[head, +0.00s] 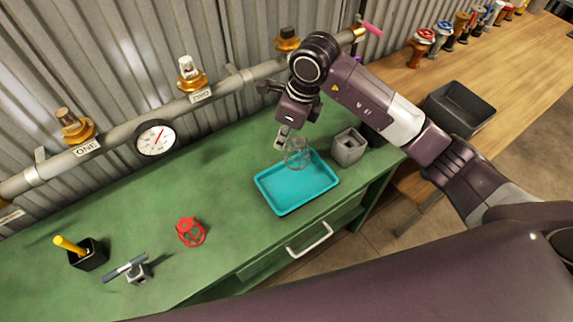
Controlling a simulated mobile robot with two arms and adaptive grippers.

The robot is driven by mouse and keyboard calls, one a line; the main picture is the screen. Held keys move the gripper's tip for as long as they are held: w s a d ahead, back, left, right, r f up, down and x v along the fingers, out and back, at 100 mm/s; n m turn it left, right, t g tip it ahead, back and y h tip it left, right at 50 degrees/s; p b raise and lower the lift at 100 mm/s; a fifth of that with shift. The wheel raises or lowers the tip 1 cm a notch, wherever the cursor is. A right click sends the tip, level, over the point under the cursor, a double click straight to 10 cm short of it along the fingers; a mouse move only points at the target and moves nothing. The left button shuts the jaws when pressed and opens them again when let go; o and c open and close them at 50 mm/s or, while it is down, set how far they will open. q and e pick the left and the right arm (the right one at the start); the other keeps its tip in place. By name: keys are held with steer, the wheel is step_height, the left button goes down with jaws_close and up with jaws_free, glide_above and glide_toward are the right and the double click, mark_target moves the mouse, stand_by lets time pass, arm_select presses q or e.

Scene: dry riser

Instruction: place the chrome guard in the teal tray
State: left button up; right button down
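The chrome guard (298,154), a small wire cage, is at the back edge of the teal tray (290,205), overlapping its rim in the head view. I cannot tell whether it touches the tray. My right gripper (283,139) reaches down from above, with its fingertips at the guard's upper left side, and appears shut on it. The visible floor of the teal tray is empty. My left gripper is not in view.
A grey square block with a hole (349,147) stands right of the tray. A red guard (190,232), a grey T-handled tool (130,268) and a black cup (88,254) are on the green bench at left. A pipe with valves and a gauge (156,137) runs behind.

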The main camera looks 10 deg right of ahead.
step_height(320, 180, down, 12)
steer(key=p, duration=0.2)
steer(key=shift+d+p, duration=0.1)
steer(key=shift+p, duration=0.3)
steer(key=shift+f, duration=0.15)
steer(key=shift+f, duration=0.1)
steer(key=shift+f+b, duration=0.15)
steer(key=shift+b, duration=0.15)
steer(key=c, duration=2.2)
jaws_free()
steer(key=shift+o, duration=0.2)
